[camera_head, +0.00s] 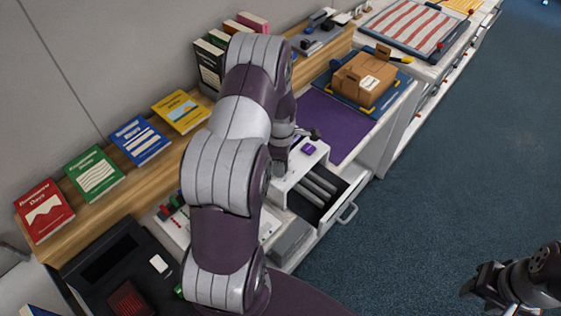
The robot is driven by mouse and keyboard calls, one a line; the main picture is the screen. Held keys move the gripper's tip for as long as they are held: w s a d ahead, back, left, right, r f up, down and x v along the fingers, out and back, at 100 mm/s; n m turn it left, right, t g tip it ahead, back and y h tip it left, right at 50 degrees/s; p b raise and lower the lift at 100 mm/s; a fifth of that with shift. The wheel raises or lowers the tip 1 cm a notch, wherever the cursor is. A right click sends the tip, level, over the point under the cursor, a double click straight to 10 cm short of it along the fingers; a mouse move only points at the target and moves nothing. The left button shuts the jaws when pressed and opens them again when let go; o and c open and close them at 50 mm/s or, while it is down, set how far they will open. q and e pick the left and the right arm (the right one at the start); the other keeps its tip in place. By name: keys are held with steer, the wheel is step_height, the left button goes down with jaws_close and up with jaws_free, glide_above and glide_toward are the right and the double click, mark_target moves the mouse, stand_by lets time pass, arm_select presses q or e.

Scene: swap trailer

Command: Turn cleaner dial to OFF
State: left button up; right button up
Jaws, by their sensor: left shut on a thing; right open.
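A white unit with a purple square on top (309,149), which looks like the cleaner, stands on the counter beside the purple mat. My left arm reaches across the middle of the view, and its gripper (303,134) is at the back of this unit. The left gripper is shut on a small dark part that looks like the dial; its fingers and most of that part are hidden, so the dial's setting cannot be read. My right gripper (488,286) is open and empty, over the floor at lower right, away from the counter.
An open drawer (349,213) with grey rolls sticks out below the unit. A purple mat (334,122) and a cardboard box (364,80) lie beyond. Several books, including a yellow one (181,111), line the wooden ledge. The blue floor (450,170) at right is clear.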

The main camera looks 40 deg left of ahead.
arm_select(q)
steer(key=shift+w+r+n, duration=0.1)
steer(key=shift+n, duration=1.1)
steer(key=o, duration=1.1)
steer(key=shift+c, duration=0.2)
step_height(320, 180, up, 13)
steer(key=b, duration=0.2)
